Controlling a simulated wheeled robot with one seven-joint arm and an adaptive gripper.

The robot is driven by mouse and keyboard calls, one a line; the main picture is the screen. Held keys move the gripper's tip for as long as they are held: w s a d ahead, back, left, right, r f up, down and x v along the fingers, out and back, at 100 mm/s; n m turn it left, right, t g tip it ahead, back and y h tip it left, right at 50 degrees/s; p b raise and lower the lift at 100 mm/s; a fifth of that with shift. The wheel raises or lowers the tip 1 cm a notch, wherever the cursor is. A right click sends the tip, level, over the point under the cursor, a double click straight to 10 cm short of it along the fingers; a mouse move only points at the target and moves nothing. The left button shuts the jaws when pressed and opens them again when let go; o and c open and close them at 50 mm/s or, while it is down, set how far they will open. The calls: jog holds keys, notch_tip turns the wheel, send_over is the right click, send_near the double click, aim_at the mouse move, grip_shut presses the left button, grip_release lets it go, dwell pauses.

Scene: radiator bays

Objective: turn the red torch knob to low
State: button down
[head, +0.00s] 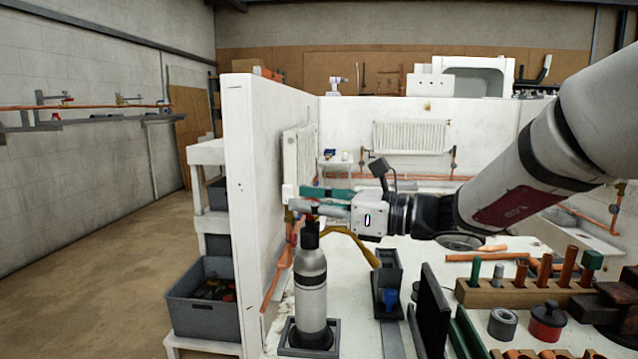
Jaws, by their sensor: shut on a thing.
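The torch stands upright as a grey gas bottle (311,285) with a black top, in a dark square holder on the bench. A brass-coloured curved tube (352,241) lies just right of its top. A small red part (297,228), apparently the torch knob, shows at the top left of the bottle, beside the white partition. My gripper (303,198) reaches in from the right just above it, pointing left. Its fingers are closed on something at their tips. The fingers hide most of the knob, so its setting cannot be read.
The white partition (243,210) stands close left of the bottle. A dark holder with a blue item (389,297) and an upright black plate (432,308) stand to the right. A wooden rack (490,296) holds copper pieces. Grey bins (203,306) sit beyond the partition.

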jog(key=n+g+y+p, duration=0.1)
jog(key=n+g+p, duration=0.2)
jog(key=g+p, duration=0.1)
jog(key=shift+r+g, duration=0.15)
jog(key=shift+g, duration=0.45)
jog(key=shift+n+g+p, duration=1.15)
jog(key=shift+n+g, duration=0.35)
jog(key=shift+g, duration=0.8)
jog(key=c, duration=1.3)
grip_release()
jog(key=v, duration=1.2)
jog(key=shift+r, duration=0.1)
